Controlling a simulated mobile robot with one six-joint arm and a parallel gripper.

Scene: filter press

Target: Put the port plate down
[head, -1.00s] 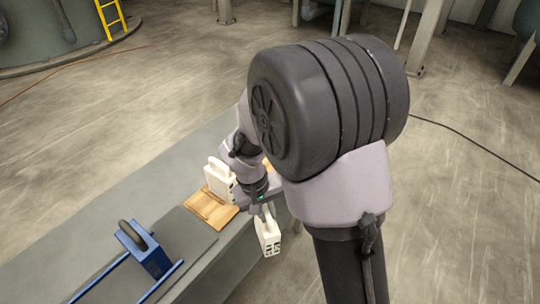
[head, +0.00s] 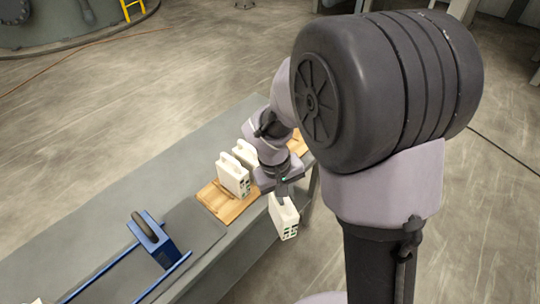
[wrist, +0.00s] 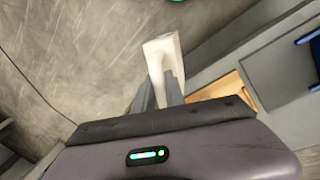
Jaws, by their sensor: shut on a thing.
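My gripper (head: 281,190) is shut on a white plate with dark openings on its lower end, the port plate (head: 284,217). It hangs tilted in the air beside the near long edge of the grey bench.
The grey bench (head: 110,210) runs diagonally. A blue frame with a dark handle (head: 150,241) and two blue rails lies at its near end. Another piece of wood (head: 299,143) shows behind my wrist. The bench's far-left strip is clear. A cable lies on the floor.

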